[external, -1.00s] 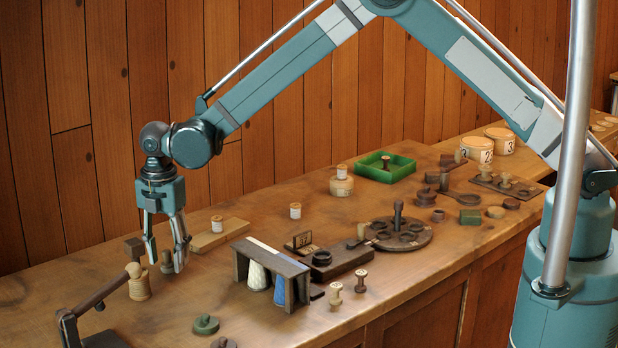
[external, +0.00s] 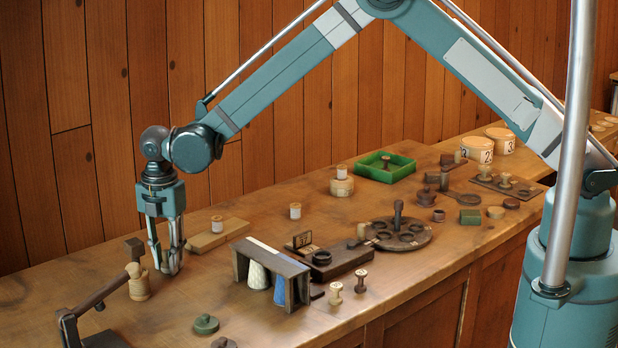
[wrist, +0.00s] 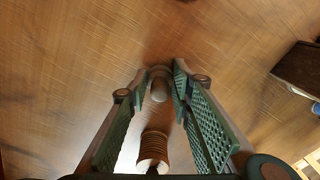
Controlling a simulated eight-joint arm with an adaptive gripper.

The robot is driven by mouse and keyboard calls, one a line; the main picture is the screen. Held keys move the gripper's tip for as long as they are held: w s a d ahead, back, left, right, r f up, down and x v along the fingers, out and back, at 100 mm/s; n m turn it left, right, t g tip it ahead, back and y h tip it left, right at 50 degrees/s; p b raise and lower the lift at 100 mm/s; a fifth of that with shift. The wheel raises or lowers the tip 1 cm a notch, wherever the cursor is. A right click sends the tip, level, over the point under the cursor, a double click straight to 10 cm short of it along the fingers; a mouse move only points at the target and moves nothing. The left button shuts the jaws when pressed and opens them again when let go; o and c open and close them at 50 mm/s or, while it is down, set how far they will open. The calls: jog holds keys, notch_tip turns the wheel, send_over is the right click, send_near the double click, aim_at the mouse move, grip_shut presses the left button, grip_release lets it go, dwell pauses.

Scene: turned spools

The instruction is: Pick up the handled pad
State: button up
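The handled pad shows in the wrist view as a rounded brown knob (wrist: 160,88) between my fingertips, above the wooden table. My gripper (external: 166,268) is low over the left part of the table. In the wrist view its green ribbed finger pads (wrist: 161,78) come in close on both sides of the knob and appear to touch it. In the external view the fingers mostly hide the pad. I cannot see clearly whether its base rests on the table.
A turned wooden spool (external: 139,284) with a dark lever arm stands close left of my gripper; it also shows in the wrist view (wrist: 153,150). A dark stand (external: 270,266) with white and blue spools is to the right. A green knobbed piece (external: 205,325) lies in front.

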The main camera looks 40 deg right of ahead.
aim_at(166, 250)
jog(key=shift+r, duration=0.1)
jog(key=shift+r, duration=4.95)
